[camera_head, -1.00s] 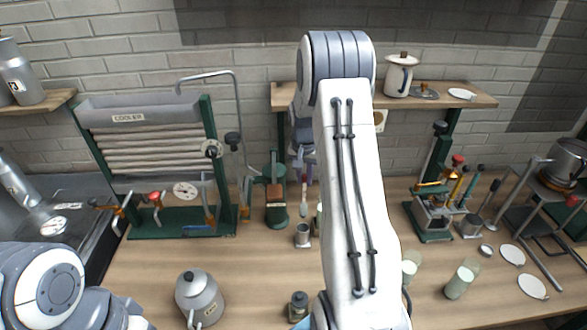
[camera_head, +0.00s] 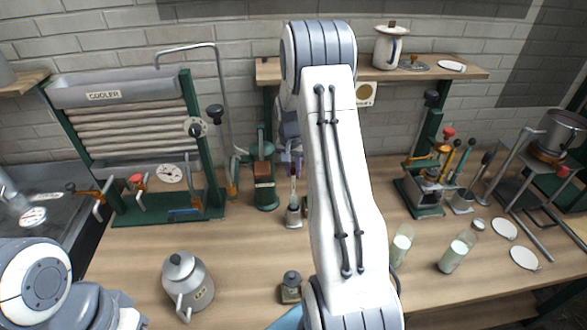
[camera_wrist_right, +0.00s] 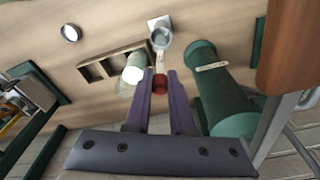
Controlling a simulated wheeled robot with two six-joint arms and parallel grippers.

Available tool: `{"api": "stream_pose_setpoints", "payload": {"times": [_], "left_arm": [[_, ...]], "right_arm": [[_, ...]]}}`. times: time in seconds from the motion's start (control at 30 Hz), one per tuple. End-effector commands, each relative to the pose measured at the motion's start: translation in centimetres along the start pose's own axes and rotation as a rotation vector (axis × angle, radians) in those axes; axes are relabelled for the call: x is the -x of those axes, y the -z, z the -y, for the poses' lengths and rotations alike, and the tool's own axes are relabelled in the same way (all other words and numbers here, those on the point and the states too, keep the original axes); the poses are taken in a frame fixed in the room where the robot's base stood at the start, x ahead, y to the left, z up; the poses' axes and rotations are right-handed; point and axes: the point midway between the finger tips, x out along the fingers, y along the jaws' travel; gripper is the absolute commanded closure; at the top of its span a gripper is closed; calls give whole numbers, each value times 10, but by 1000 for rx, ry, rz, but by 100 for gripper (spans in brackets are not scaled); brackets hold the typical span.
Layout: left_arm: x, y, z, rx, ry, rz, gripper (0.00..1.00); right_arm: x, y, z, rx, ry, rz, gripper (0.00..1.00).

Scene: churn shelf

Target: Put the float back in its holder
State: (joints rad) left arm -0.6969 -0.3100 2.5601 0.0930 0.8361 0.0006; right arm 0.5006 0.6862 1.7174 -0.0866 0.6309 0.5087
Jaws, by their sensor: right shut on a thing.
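My right gripper (camera_head: 291,158) points down in the middle of the bench, partly behind my own arm link. It is shut on the float (camera_wrist_right: 160,84), whose red part shows between the fingertips (camera_wrist_right: 160,78) in the right wrist view. In the head view the float (camera_head: 293,188) hangs upright below the fingers as a pale, slim piece. A small metal cup, apparently the holder (camera_head: 294,218), stands directly below it and also shows in the right wrist view (camera_wrist_right: 163,43). The float's lower end is at the cup's mouth; I cannot tell whether it is inside. My left gripper is out of view.
A green post-like stand (camera_head: 265,180) is close left of the gripper. A milk bottle (camera_wrist_right: 133,70) and a wooden rack (camera_wrist_right: 97,66) are near it in the wrist view. A shelf (camera_head: 470,72) overhangs behind. A kettle (camera_head: 189,281) and a small jar (camera_head: 290,285) stand in front.

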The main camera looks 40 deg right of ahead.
Motion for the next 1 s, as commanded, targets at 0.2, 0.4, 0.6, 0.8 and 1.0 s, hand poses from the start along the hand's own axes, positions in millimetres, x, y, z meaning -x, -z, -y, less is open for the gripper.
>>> {"api": "stream_pose_setpoints", "payload": {"times": [0.2, 0.4, 0.6, 0.8, 1.0], "left_arm": [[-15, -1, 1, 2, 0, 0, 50], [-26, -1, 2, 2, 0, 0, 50], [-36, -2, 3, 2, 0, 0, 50], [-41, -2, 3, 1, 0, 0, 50], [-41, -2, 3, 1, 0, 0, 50]], "right_arm": [[-21, -2, 0, 0, 0, 0, 100], [-36, -4, 0, 0, 0, 0, 100], [-52, -6, 0, 0, 0, 0, 100], [-60, -7, 0, 0, 0, 0, 100], [-60, -7, 0, 0, 0, 0, 100]]}}
